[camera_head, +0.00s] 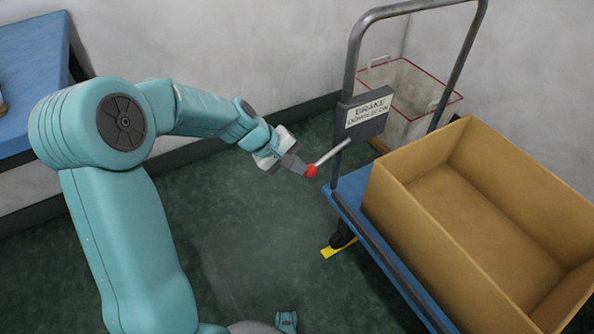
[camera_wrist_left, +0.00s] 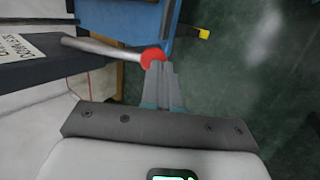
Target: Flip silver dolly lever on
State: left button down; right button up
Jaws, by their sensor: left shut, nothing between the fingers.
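The silver lever (camera_head: 332,154) with a red ball knob (camera_head: 311,170) sticks out from the grey brake box (camera_head: 366,116) on the dolly's handle post. The lever slopes down to the left, toward my arm. My left gripper (camera_head: 302,168) is shut, with its fingertips at the red knob and nothing between them. In the left wrist view, the lever (camera_wrist_left: 100,47) and red knob (camera_wrist_left: 153,57) lie just beyond the closed fingertips (camera_wrist_left: 160,66); I cannot tell whether they touch. The box's label reads "BRAKE" and "DOWN IS ON". My right gripper is not in view.
The blue dolly platform (camera_head: 349,195) carries a large open cardboard box (camera_head: 408,207). A yellow pedal-like piece (camera_head: 336,249) sits low by a wheel. A white bin with a red rim (camera_head: 414,76) stands behind. The dark green floor (camera_head: 240,215) is clear at centre.

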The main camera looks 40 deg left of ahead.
pick_arm(q)
notch_tip(320, 180, down, 6)
jog(key=w+b, duration=0.2)
jog(key=b, duration=0.1)
jog(key=shift+w+d+f, duration=0.15)
jog(key=shift+w+d, duration=0.05)
jog(key=shift+d, duration=0.25)
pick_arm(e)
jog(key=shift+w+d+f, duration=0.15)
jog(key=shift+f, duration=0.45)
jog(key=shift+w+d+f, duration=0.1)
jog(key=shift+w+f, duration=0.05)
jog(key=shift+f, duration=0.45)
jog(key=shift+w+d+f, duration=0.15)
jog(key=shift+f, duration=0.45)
